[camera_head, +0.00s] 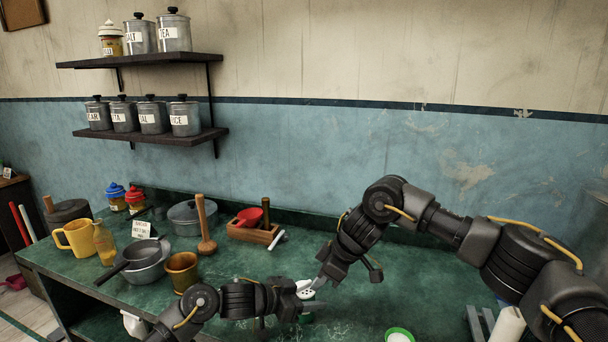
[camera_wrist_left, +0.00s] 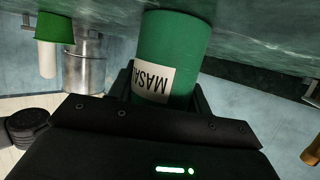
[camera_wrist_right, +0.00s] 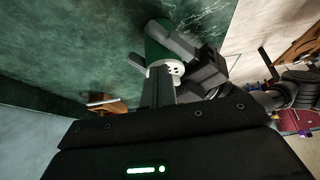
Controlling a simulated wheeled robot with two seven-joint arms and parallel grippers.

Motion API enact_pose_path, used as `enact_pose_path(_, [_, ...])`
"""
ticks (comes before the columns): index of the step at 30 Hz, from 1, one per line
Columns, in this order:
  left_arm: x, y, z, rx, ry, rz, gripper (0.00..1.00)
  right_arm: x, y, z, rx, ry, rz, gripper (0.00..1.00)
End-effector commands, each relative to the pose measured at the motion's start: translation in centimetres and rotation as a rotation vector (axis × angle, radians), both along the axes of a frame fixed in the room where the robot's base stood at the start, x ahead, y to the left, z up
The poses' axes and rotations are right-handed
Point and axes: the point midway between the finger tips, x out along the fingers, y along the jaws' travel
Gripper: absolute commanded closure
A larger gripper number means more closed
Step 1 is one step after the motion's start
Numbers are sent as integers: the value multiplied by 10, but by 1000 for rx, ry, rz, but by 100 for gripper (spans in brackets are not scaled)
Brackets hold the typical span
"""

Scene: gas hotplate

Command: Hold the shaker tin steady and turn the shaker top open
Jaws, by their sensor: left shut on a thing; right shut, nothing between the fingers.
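The shaker tin (camera_wrist_left: 178,50) is green with a white label that starts "MASA", in the left wrist view. My left gripper (camera_head: 299,308) is shut around its body from the left, and the tin stands on the green worktop. The white shaker top (camera_wrist_right: 177,68) shows dark holes in the right wrist view; it also shows small in the head view (camera_head: 305,293). My right gripper (camera_head: 319,282) is shut and empty, its fingertips right at the top's edge. I cannot tell whether they touch it. The fingers hide part of the top.
A wooden box (camera_head: 252,233) lies behind. A green and white item (camera_head: 399,336) is at the front right. The worktop between is clear.

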Motion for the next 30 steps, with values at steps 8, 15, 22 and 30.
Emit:
enact_pose_path(8, [0,0,0,1,1,-1,77,1,-1,0,-1,-1,0,100])
enact_pose_path(15, [0,0,0,1,1,-1,77,1,-1,0,-1,-1,0,100])
enact_pose_path(22, [0,0,0,1,1,-1,77,0,-8,0,0,-1,-2,100])
enact_pose_path(30, [0,0,0,1,1,-1,77,0,-8,13,0,-2,0,100])
